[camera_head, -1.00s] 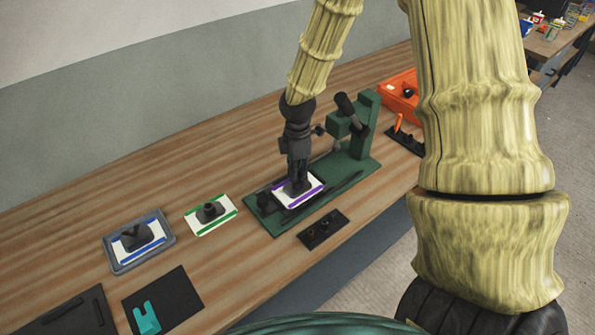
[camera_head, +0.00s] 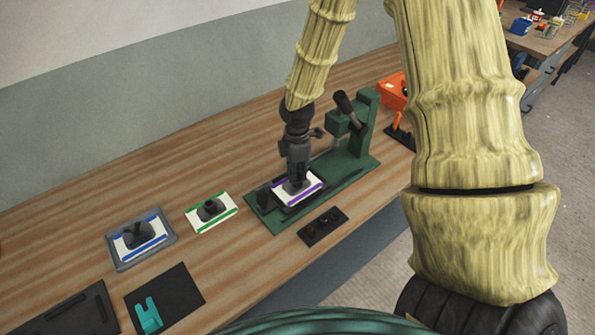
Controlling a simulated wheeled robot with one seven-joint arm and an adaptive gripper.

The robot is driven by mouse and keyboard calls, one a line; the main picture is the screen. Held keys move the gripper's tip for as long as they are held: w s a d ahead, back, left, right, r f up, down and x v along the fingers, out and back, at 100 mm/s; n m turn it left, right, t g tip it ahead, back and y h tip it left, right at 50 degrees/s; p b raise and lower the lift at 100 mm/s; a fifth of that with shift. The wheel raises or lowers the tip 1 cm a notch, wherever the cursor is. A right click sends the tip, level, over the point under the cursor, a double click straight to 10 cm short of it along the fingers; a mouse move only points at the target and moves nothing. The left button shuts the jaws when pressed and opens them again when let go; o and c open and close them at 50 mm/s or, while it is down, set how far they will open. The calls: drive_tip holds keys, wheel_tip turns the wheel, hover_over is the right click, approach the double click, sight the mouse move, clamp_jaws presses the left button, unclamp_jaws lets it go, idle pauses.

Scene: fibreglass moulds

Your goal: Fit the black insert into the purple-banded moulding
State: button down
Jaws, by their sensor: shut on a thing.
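The purple-banded moulding (camera_head: 311,191) is a white plate with purple bands, lying on the green fixture. My gripper (camera_head: 298,174) points straight down over its middle and is shut on the black insert (camera_head: 297,186). The insert is at the moulding's dark centre and looks low against it. I cannot tell whether it is seated or just above, because the fingers and dark parts merge.
The green fixture (camera_head: 353,166) has a tall post with a black lever right of my gripper. Left are a green-banded moulding (camera_head: 225,214) and a blue-banded moulding in a grey tray (camera_head: 170,255). A small black holder (camera_head: 323,227) lies in front. An orange bin (camera_head: 390,92) stands behind.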

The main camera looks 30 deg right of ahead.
drive_tip(key=shift+s+f, duration=0.35)
drive_tip(key=shift+f, duration=0.2)
drive_tip(key=c, duration=1.5)
unclamp_jaws()
drive_tip(key=shift+s+a, duration=0.1)
drive_tip(key=shift+s, duration=0.05)
drive_tip(key=shift+w+f, duration=0.3)
drive_tip(key=shift+r, duration=0.1)
drive_tip(key=shift+w+r, duration=0.1)
drive_tip(key=shift+r, duration=0.05)
drive_tip(key=shift+w+r, duration=0.15)
drive_tip(key=shift+r, duration=0.65)
wheel_tip(320, 180, up, 12)
drive_tip(key=b, duration=0.2)
drive_tip(key=shift+f+b, duration=0.1)
drive_tip(key=shift+b, duration=0.25)
